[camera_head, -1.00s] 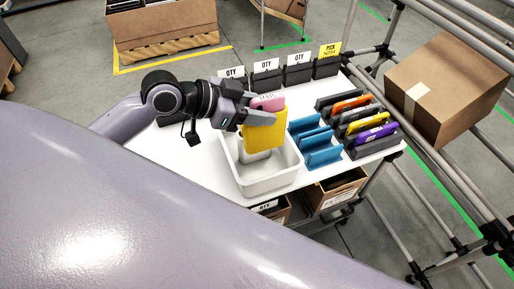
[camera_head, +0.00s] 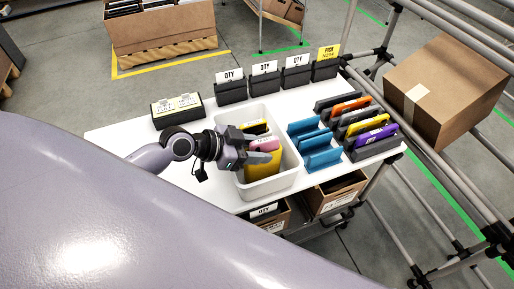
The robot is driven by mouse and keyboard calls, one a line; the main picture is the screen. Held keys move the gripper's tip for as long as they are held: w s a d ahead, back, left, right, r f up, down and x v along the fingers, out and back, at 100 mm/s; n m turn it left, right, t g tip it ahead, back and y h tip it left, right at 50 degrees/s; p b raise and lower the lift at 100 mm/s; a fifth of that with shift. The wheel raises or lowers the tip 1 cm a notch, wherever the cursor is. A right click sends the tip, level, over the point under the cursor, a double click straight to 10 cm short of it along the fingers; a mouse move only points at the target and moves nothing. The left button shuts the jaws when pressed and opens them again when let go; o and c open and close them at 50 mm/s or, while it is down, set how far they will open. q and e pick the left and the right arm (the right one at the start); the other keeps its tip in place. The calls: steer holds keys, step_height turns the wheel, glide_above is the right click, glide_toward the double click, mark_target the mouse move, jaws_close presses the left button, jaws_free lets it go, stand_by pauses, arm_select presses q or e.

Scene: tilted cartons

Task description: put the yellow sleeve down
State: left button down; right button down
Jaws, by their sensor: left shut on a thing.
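The yellow sleeve (camera_head: 262,169), with a pink piece (camera_head: 265,145) at its top edge, is inside the white bin (camera_head: 266,187) on the white table. It stands roughly upright, with its lower part below the bin's rim. My left gripper (camera_head: 258,158) reaches in from the left and is shut on the yellow sleeve near its top. Whether the sleeve's bottom touches the bin floor is hidden. Another yellow and black item (camera_head: 255,127) shows in the back of the bin, behind the gripper. My right gripper is not in view.
Blue racks (camera_head: 318,150) stand just right of the bin. Dark racks with orange, yellow and purple sleeves (camera_head: 375,134) are farther right. Black holders with QTY cards (camera_head: 265,78) line the back. A black box with labels (camera_head: 178,108) stands at the back left. A carton (camera_head: 440,90) lies tilted at right.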

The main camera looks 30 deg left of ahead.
arm_select(q)
steer(key=shift+f, duration=0.15)
steer(key=c, duration=0.9)
jaws_free()
steer(key=v, duration=1.2)
steer(key=shift+r+b, duration=0.25)
steer(key=shift+b, duration=0.1)
